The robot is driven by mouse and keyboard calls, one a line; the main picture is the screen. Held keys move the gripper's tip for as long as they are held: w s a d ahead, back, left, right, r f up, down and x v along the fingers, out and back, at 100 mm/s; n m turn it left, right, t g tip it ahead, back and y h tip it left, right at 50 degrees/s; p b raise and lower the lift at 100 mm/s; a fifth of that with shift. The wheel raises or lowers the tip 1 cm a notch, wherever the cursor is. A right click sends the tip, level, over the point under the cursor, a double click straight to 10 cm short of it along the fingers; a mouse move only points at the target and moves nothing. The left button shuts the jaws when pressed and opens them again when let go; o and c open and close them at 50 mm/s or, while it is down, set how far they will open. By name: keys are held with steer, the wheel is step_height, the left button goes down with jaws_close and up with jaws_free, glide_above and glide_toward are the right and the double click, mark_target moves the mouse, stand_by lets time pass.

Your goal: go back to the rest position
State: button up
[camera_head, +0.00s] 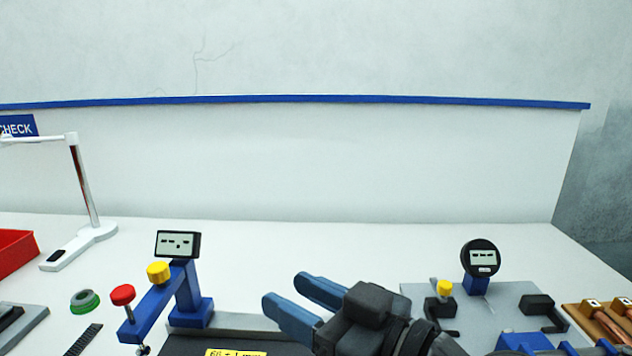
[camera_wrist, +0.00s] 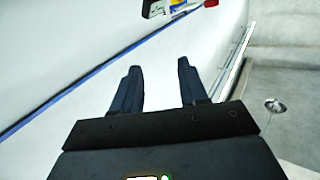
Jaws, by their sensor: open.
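My gripper (camera_head: 292,297) is in the lower middle of the head view, with its two blue fingers pointing left and apart. Nothing is between them. In the wrist view my gripper (camera_wrist: 158,72) also shows two dark fingers spread with an empty gap. It is above the white bench (camera_head: 330,245), between a blue gauge stand (camera_head: 190,290) on the left and a round dial gauge (camera_head: 481,258) on the right. My gripper looks clear of both in the head view.
A white lamp stand (camera_head: 85,185), a red bin (camera_head: 14,254) and a green-and-grey ring (camera_head: 84,301) are at the left. Wooden-handled tools (camera_head: 607,322) lie at the right edge. A white back panel (camera_head: 300,155) with a blue top edge closes off the rear.

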steer(key=s+d+f+m+t+h, duration=0.2)
steer(key=s+d+f+m+h, duration=0.25)
steer(key=s+d+f, duration=0.35)
steer(key=s+d+f+m+t+h, duration=0.2)
steer(key=s+d+f+m+h, duration=0.25)
steer(key=d+f, duration=0.5)
steer(key=s+d+r+h, duration=0.1)
steer(key=s+d+h, duration=0.15)
steer(key=s, duration=0.85)
steer(key=s+d+r+h, duration=0.1)
steer(key=s+d+h, duration=0.15)
steer(key=s, duration=0.75)
step_height(320, 180, down, 10)
steer(key=b, duration=0.9)
steer(key=shift+d+r+b, duration=0.15)
steer(key=shift+d+b, duration=0.15)
steer(key=shift+s, duration=0.1)
